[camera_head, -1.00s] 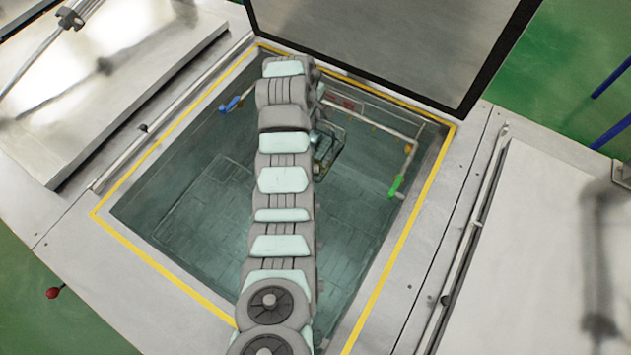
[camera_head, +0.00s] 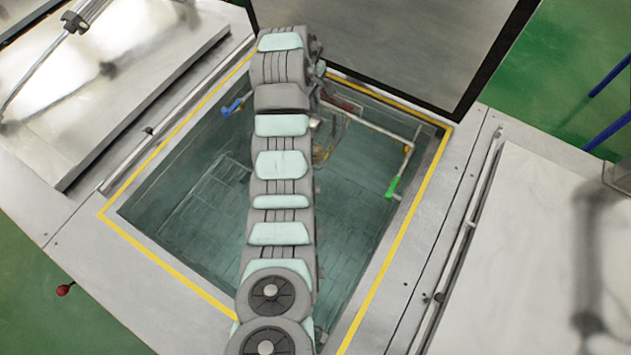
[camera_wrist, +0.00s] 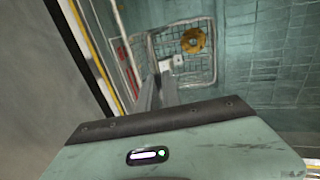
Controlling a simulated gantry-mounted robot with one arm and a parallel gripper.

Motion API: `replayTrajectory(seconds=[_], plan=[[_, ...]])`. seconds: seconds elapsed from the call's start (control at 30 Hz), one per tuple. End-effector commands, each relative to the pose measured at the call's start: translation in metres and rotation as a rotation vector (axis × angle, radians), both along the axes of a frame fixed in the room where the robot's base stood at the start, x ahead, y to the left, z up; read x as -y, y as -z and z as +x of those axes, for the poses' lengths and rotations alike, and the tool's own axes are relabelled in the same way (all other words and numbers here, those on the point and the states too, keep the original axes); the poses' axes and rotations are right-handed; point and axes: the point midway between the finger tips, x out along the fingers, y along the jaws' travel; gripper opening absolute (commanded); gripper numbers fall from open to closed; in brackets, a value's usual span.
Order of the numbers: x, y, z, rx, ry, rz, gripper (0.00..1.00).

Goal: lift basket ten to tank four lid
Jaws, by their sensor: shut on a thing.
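A wire basket (camera_wrist: 213,62) shows ahead of my gripper in the wrist view, with a round orange-yellow part (camera_wrist: 194,41) in it. My gripper (camera_wrist: 165,72) is shut on the basket near a pale block at its side; the exact grip point is hard to see. In the head view my arm reaches into the open tank and hides most of the basket. The tank lid (camera_head: 385,40) stands open at the back of the tank. I cannot read a basket or tank number.
A rail with a blue handle (camera_head: 233,106) and a green handle (camera_head: 392,187) spans the tank's far part. A yellow border (camera_head: 172,266) rings the opening. Closed metal lids (camera_head: 120,85) lie left and right (camera_head: 535,250). The tank's near part looks open.

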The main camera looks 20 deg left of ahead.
Motion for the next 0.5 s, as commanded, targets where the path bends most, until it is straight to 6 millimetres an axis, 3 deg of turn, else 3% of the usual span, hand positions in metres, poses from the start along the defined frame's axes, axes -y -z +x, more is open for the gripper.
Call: replayTrajectory(seconds=[0.5], plan=[[0.000,-0.051,0.002,0.007,0.001,0.002,0.00]])
